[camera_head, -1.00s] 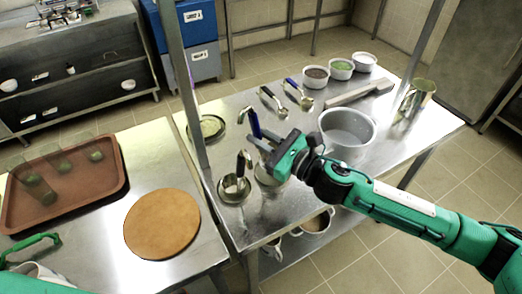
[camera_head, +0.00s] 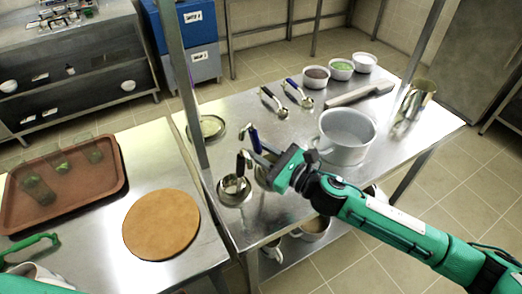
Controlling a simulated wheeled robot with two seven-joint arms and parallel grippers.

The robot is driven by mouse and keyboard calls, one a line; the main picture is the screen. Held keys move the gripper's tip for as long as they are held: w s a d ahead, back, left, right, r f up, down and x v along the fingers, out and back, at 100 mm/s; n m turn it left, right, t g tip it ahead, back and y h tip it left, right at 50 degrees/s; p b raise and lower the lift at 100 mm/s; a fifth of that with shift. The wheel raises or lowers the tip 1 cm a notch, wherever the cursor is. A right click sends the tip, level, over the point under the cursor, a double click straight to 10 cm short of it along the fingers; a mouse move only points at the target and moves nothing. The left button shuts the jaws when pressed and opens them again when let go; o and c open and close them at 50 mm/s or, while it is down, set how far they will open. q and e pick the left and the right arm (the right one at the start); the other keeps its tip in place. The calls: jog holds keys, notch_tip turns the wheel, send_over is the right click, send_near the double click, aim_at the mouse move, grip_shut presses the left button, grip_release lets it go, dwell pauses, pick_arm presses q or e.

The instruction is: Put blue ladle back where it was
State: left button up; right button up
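The blue ladle (camera_head: 254,139) stands nearly upright near the front-left corner of the right steel table, its blue handle on top. My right gripper (camera_head: 263,156) is closed around its upper part, just below the blue grip. The ladle's lower end is mostly hidden behind the gripper, by a small steel holder (camera_head: 262,177). Left of it, a black-handled ladle (camera_head: 243,161) stands in a round steel holder (camera_head: 234,191). Another blue-handled ladle (camera_head: 293,86) lies farther back, beside a dark-handled ladle (camera_head: 268,94). My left gripper cannot be made out.
A large steel pot (camera_head: 346,137) stands right of the gripper, close to my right arm. A metal pitcher (camera_head: 416,98) and several small bowls (camera_head: 341,70) are beyond. A round board (camera_head: 161,223) and brown tray (camera_head: 112,188) with glasses occupy the left table. A post (camera_head: 182,80) rises nearby.

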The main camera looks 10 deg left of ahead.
aim_at(261, 152)
jog(key=shift+o, duration=1.1)
pick_arm(q)
jog(key=shift+w+r, duration=0.1)
jog(key=shift+w, duration=0.15)
